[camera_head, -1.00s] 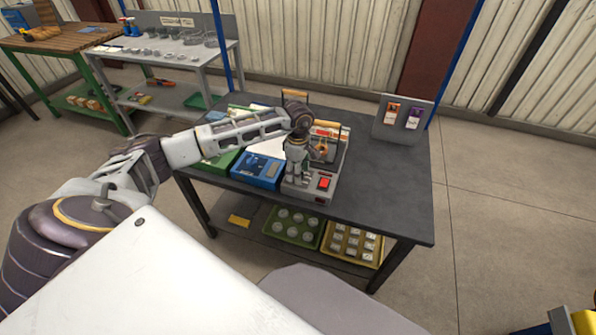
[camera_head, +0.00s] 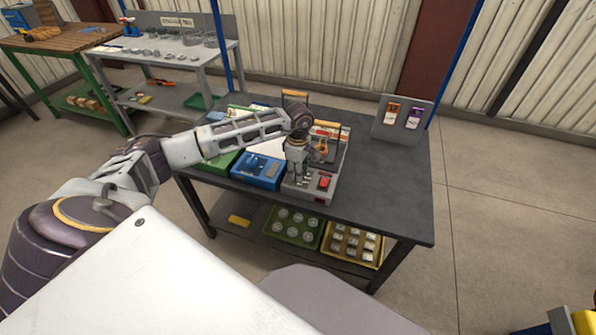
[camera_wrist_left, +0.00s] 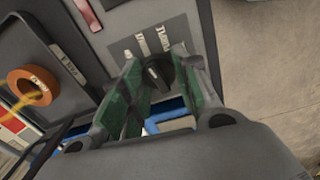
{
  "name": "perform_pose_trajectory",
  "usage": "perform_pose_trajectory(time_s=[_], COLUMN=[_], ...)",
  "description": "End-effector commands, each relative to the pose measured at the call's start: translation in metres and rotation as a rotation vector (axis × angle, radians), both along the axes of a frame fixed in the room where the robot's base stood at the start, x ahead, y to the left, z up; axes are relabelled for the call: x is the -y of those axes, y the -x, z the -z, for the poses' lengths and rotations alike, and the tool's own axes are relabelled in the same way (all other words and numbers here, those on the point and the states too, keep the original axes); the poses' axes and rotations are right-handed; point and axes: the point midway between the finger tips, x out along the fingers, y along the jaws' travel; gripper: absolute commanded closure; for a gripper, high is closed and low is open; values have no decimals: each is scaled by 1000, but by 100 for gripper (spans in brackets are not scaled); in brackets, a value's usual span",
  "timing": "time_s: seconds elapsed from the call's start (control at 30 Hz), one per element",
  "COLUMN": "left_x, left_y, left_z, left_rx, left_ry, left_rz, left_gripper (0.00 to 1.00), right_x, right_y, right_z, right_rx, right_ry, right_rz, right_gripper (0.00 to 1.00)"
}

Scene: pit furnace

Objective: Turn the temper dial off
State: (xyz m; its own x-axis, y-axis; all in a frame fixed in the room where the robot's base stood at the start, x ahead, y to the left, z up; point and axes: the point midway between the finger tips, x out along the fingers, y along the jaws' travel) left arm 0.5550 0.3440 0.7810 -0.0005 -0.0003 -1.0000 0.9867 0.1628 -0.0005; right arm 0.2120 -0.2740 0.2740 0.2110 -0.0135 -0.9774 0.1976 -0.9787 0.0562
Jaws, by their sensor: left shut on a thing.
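The temper dial (camera_wrist_left: 160,73) is a small black knob with a light mark, on a grey panel with printed lettering in the left wrist view. My left gripper (camera_wrist_left: 158,80) has its green-padded fingers shut on the dial, one on each side. In the head view my left gripper (camera_head: 300,182) points down at the front left of the grey furnace unit (camera_head: 326,187) on the dark table, and the dial is hidden there. The lettering is too blurred to read. My right gripper is not in view.
A red switch (camera_head: 324,183) sits right of my left gripper on the unit's front. A blue case (camera_head: 257,171) stands left of it. A stand (camera_head: 403,133) with two tags is at the table's back right. The table's right side is clear.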

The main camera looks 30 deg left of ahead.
Motion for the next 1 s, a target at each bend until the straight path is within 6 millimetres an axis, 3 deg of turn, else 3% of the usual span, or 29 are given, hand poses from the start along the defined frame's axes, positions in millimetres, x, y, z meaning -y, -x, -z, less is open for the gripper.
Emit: perform_pose_trajectory(time_s=[0.37,1.0], left_x=[-1,0], left_y=[0,1], left_z=[-1,-1], left_rx=[2,3], left_ry=[-1,-2], left_rz=[-141,-621], left_gripper=[93,93], right_x=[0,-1], right_y=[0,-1], right_z=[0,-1], right_rx=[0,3], right_ry=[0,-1], right_rz=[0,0], right_gripper=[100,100])
